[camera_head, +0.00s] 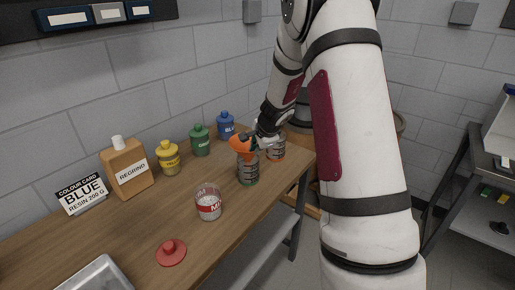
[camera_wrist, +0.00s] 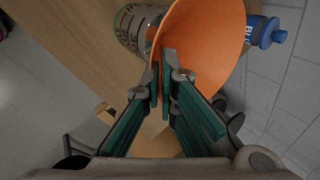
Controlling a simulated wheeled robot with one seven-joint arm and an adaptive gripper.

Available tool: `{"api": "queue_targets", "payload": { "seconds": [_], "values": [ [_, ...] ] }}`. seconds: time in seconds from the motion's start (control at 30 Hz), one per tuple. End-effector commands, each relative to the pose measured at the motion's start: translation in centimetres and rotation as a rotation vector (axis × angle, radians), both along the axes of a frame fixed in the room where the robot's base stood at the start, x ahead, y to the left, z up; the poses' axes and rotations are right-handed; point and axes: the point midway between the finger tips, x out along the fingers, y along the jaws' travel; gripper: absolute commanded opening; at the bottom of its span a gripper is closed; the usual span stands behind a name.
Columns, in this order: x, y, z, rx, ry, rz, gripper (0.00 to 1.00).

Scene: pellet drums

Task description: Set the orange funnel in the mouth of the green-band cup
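The orange funnel (camera_head: 240,144) is at the far part of the bench, and its wide cone also shows in the wrist view (camera_wrist: 210,35). My gripper (camera_head: 258,143) is shut on the funnel's edge, its fingertips together in the wrist view (camera_wrist: 162,75). The funnel looks tilted. The clear green-band cup (camera_head: 247,174) stands upright below the funnel in the head view. A clear cup with green marks, likely the same one, shows beside the funnel in the wrist view (camera_wrist: 130,27). The funnel hides part of its mouth; I cannot tell whether they touch.
A red-band cup (camera_head: 208,205) and red lid (camera_head: 171,253) are nearer. Blue (camera_head: 226,125), green (camera_head: 200,141) and yellow (camera_head: 168,158) bottles and a REGRIND jug (camera_head: 128,170) line the wall.

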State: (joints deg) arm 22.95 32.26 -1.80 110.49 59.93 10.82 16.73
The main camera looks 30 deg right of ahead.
Motion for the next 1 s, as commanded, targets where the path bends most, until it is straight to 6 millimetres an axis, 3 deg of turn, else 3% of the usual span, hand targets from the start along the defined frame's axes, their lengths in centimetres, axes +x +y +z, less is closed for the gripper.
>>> {"api": "queue_targets", "payload": {
  "seconds": [0.73, 0.83, 1.0],
  "values": [
    [0.1, 0.0, -1.1, -0.002, -0.001, 0.0, 0.0],
    [0.0, 0.0, -1.1, -0.001, -0.001, 0.001, 0.22],
    [0.0, 0.0, -1.1, -0.001, -0.001, 0.001, 0.25]
  ]
}}
